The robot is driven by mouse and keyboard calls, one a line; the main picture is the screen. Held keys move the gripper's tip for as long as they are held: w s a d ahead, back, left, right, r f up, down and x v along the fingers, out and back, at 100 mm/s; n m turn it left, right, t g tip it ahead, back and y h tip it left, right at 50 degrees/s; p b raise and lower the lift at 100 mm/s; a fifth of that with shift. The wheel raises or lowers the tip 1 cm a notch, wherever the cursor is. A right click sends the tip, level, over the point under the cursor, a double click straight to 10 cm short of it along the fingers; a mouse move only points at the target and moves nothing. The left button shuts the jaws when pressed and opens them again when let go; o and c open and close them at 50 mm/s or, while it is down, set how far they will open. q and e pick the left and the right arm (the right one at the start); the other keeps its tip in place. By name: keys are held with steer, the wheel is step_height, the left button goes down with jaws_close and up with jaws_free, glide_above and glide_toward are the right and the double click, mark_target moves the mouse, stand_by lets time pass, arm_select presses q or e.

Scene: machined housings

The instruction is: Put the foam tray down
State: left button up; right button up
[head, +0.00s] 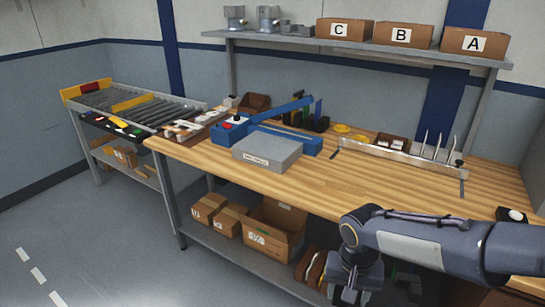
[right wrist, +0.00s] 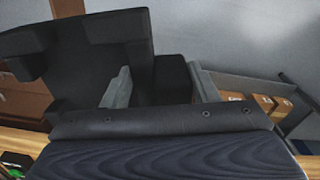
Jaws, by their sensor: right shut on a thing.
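The foam tray (right wrist: 95,60) is black and blocky, and it fills the upper left of the right wrist view. My right gripper (right wrist: 160,85) is shut on a black part of it, with one grey finger on each side. In the head view my right arm comes in from the right, and the right gripper (head: 352,288) hangs in front of the bench at the bottom edge. I cannot make out the tray clearly there. My left gripper is not in view.
The wooden bench (head: 390,185) has clear room at its front middle and right. A grey labelled box (head: 268,152) and a blue press (head: 245,128) stand on its left. A metal rail (head: 400,160) runs along the back. Cardboard boxes (head: 270,235) sit on the lower shelf.

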steer(key=w+d+f+n, duration=0.1)
steer(key=w+d+f, duration=0.1)
steer(key=f, duration=0.4)
steer(key=w+d+f+n, duration=0.2)
steer(key=w+f, duration=0.1)
steer(key=f, duration=0.2)
steer(key=shift+w+f+n, duration=0.3)
steer(key=shift+f, duration=0.1)
steer(key=shift+a, duration=0.1)
